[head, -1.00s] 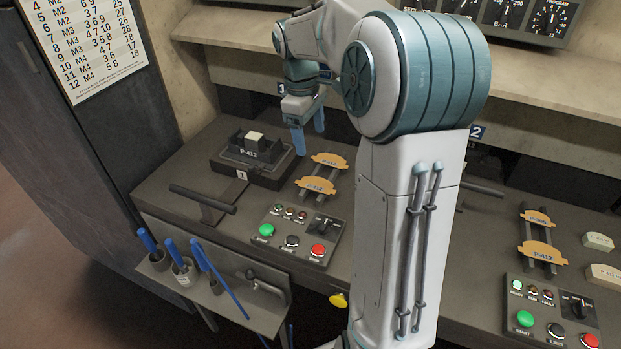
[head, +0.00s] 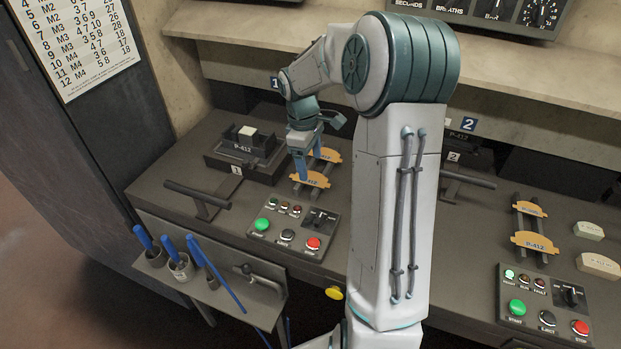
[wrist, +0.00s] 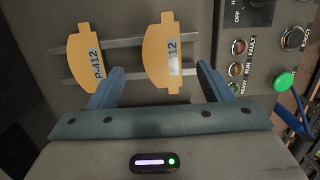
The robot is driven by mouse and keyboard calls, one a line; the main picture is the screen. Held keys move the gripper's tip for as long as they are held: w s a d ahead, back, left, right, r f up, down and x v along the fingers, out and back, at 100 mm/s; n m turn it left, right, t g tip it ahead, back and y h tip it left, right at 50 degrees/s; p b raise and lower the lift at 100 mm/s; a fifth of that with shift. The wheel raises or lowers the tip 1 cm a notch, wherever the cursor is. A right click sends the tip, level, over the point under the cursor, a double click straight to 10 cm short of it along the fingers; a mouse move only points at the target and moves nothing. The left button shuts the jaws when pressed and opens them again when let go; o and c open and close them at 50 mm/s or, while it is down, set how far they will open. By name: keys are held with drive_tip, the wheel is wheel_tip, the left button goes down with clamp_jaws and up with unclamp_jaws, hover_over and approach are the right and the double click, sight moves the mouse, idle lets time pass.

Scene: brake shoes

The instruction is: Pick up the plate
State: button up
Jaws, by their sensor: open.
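Two orange plates lie across a pair of dark rails at the left station. The near plate (head: 310,180) is labelled, and the far plate (head: 328,155) is partly hidden behind my fingers. My gripper (head: 306,168) is open, pointing down at these plates. In the wrist view, the near plate (wrist: 160,62) shows between my gripper's two blue fingers (wrist: 160,70), with a finger on each side. The far plate (wrist: 87,60), labelled P-412, lies left of the left finger. The wrist view does not show whether the fingers touch the near plate.
A black P-412 press block (head: 243,150) stands left of the rails. A button panel (head: 292,228) sits in front, and a lever (head: 197,195) lies to the left. A second rack (head: 533,240) holds two orange plates at the right. A shelf (head: 480,65) runs behind my arm.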

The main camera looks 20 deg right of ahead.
sight(311, 178)
drive_tip(key=shift+s+f, duration=0.2)
drive_tip(key=shift+f, duration=1.5)
drive_tip(key=shift+f, duration=0.25)
drive_tip(key=c, duration=1.2)
